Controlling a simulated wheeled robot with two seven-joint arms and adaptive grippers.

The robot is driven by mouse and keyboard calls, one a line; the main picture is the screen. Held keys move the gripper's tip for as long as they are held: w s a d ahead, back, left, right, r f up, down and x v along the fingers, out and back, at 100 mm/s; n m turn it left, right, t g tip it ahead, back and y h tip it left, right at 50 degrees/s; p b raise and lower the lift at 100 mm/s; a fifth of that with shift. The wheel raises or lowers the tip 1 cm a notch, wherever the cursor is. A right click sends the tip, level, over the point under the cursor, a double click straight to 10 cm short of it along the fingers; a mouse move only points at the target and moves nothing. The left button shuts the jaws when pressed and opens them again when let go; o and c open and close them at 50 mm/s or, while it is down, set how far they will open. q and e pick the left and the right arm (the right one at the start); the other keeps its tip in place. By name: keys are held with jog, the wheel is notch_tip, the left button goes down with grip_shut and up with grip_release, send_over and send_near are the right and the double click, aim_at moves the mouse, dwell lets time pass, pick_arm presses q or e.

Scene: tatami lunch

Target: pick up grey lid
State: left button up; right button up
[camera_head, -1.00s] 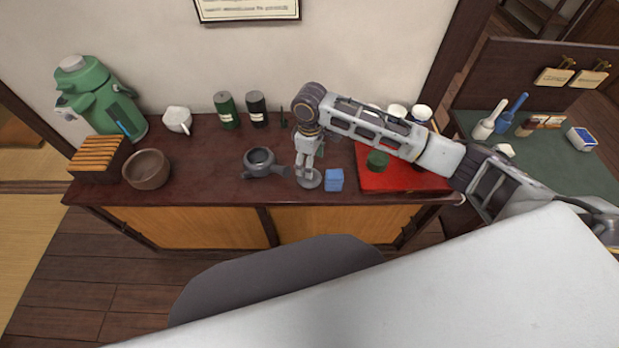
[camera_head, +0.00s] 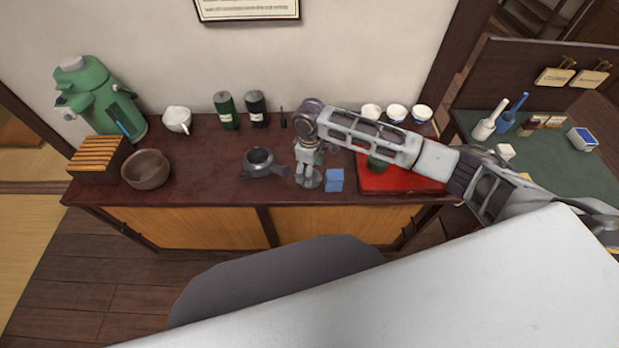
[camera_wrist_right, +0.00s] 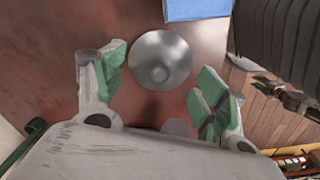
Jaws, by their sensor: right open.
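The grey lid (camera_wrist_right: 160,60) is a round disc with a small central knob, lying on the dark red-brown counter. It shows whole in the right wrist view, ahead of and between the open fingers of my right gripper (camera_wrist_right: 160,90). In the head view the lid (camera_head: 311,183) is partly hidden behind my right gripper (camera_head: 309,178), which points down over it. The fingers are empty, with a gap on both sides of the lid. My left gripper is not in view.
A red tray (camera_head: 400,181) with a green item (camera_head: 377,164) lies further right, under my arm.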

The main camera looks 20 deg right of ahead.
jog(key=shift+f, duration=0.95)
jog(key=shift+c, duration=0.7)
jog(key=c, duration=0.7)
jog(key=shift+s, duration=0.2)
grip_shut()
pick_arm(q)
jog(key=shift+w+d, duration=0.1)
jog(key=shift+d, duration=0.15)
pick_arm(e)
jog(key=shift+f, duration=0.1)
